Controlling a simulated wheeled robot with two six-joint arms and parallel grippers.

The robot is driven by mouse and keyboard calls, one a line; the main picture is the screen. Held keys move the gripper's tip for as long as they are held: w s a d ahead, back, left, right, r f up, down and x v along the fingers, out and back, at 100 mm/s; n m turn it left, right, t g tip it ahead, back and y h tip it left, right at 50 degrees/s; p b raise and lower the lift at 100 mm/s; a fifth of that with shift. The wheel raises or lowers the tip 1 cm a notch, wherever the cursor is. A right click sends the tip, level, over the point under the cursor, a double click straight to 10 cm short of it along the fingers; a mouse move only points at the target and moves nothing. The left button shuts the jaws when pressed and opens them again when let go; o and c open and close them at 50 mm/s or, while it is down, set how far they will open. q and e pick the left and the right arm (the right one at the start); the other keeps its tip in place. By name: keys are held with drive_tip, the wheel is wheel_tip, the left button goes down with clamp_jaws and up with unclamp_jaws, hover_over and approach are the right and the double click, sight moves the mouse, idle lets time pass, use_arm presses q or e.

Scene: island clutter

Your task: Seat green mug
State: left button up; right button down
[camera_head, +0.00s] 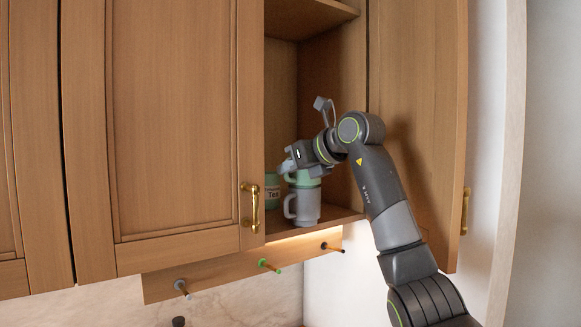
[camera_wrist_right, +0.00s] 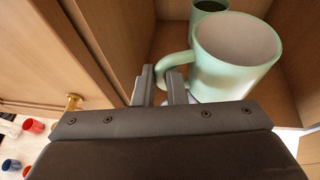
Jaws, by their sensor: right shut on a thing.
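The green mug (camera_head: 304,180) is at the open cupboard, directly above a grey mug (camera_head: 304,208) on the cupboard's lower shelf. The two look stacked; I cannot tell whether the green mug rests in the grey one. My right gripper (camera_head: 288,163) is shut on the green mug's handle. In the right wrist view the pale green mug (camera_wrist_right: 237,57) is upright and empty, its handle between the fingers (camera_wrist_right: 162,85). The grey mug is mostly hidden there. My left gripper is not in view.
The open cupboard door (camera_head: 420,120) is at the right, behind my arm. Pegs on a rail (camera_head: 265,264) stick out below the shelf. Red and blue cups (camera_wrist_right: 33,127) show far below.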

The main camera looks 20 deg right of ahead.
drive_tip(key=shift+f, duration=0.25)
drive_tip(key=c, duration=1.4)
unclamp_jaws()
drive_tip(key=shift+s, duration=0.1)
drive_tip(key=b+v, duration=0.7)
drive_tip(key=v, duration=1)
drive_tip(key=shift+s+d+r, duration=0.1)
drive_tip(key=shift+r, duration=0.05)
